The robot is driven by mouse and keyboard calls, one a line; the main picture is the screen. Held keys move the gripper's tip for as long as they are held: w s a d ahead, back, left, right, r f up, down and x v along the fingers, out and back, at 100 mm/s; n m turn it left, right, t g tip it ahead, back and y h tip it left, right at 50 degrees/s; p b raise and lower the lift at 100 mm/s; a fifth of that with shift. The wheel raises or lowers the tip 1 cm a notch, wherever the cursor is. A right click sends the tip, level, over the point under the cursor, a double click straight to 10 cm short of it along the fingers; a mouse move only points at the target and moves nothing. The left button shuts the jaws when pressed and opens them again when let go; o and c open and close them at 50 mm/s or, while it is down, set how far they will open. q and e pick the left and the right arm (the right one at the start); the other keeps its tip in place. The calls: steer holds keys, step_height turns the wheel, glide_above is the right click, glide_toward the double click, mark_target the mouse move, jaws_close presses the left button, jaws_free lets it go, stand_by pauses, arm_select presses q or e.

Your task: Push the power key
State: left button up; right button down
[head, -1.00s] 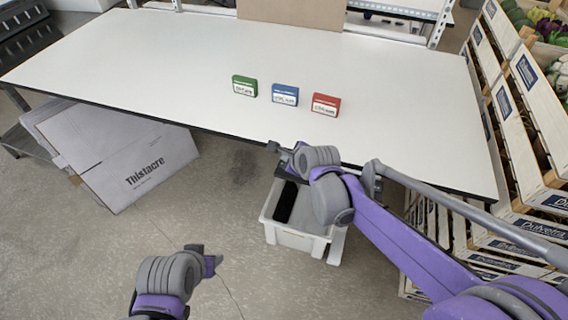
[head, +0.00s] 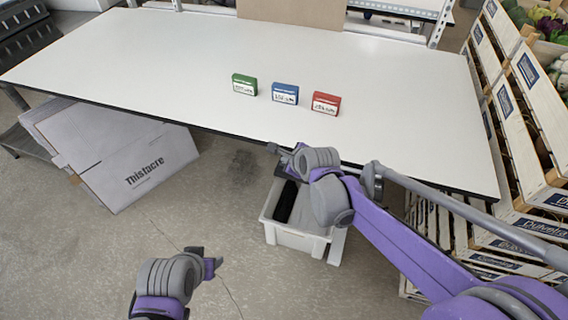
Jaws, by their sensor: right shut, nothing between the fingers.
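Three small label-fronted blocks stand in a row on the white table: a green one (head: 244,85), a blue one (head: 285,93) and a red one (head: 326,103). Each has a white label with dark lettering too small to read, so I cannot tell which is the power key. My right gripper (head: 272,148) is shut and empty at the table's front edge, below and apart from the blocks. My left gripper (head: 217,263) is low over the floor at the bottom, far from the blocks; its fingers are too small to judge.
The white table (head: 150,70) is clear around the blocks. A grey-white bin (head: 295,238) stands on the floor under my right arm. A large "Thistacre" carton (head: 130,160) lies under the table's left side. Wooden crates (head: 530,120) line the right side.

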arm_select(q)
steer(key=shift+f, duration=0.35)
arm_select(e)
steer(key=shift+f, duration=0.4)
arm_select(q)
steer(key=shift+r, duration=0.1)
arm_select(e)
steer(key=shift+r, duration=0.15)
arm_select(q)
steer(key=shift+w+r, duration=0.15)
steer(key=shift+r, duration=0.4)
arm_select(e)
steer(key=shift+w+r, duration=0.1)
steer(key=shift+r, duration=0.65)
arm_select(q)
steer(key=shift+p, duration=0.3)
arm_select(e)
steer(key=shift+r, duration=0.1)
arm_select(q)
steer(key=r+p, duration=0.1)
steer(key=w+r+p, duration=0.1)
steer(key=r+p, duration=0.1)
steer(key=r, duration=0.1)
steer(key=shift+w+r, duration=0.1)
steer(key=shift+w, duration=0.25)
arm_select(e)
step_height(320, 180, up, 6)
steer(key=shift+f, duration=0.15)
arm_select(q)
steer(key=shift+s, duration=0.1)
